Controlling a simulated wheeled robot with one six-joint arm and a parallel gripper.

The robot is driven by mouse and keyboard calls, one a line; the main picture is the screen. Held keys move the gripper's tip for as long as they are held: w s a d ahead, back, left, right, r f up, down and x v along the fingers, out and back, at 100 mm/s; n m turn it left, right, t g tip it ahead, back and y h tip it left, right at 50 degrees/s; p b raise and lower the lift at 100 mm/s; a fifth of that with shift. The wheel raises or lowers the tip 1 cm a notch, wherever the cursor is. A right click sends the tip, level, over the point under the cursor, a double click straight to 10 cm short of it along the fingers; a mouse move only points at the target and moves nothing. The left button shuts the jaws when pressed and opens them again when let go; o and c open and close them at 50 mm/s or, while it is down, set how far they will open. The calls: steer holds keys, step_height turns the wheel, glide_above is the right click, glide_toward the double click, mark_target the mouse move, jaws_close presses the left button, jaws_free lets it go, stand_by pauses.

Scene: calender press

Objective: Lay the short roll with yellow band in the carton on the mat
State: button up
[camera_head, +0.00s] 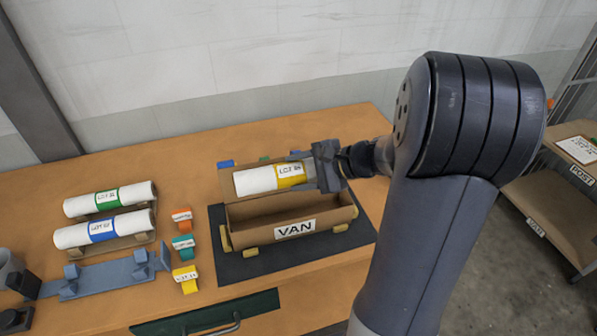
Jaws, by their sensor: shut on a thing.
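The short white roll with the yellow band (255,181) is held level above the open carton (240,239), toward its back wall. Its band carries a label, partly readable as a lot tag. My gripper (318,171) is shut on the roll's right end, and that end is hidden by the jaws. The brown carton has a white VAN label on its front and sits on the dark mat (348,246). The visible part of the carton's inside looks empty. The roll appears clear of the carton floor; whether it touches the back wall, I cannot tell.
Left of the mat, a green-banded roll (135,195) and a blue-banded roll (130,228) lie on a rack. Orange, teal and yellow banded pieces (185,274) stand between rack and mat. A blue-grey fixture (105,277) lies in front.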

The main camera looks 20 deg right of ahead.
step_height(320, 180, down, 11)
steer(key=b, duration=0.8)
steer(key=shift+r, duration=0.2)
steer(key=o, duration=1.2)
steer(key=shift+s, duration=0.1)
steer(key=c, duration=0.3)
steer(key=shift+r+p, duration=3.6)
steer(key=shift+r, duration=1.45)
steer(key=shift+f, duration=0.15)
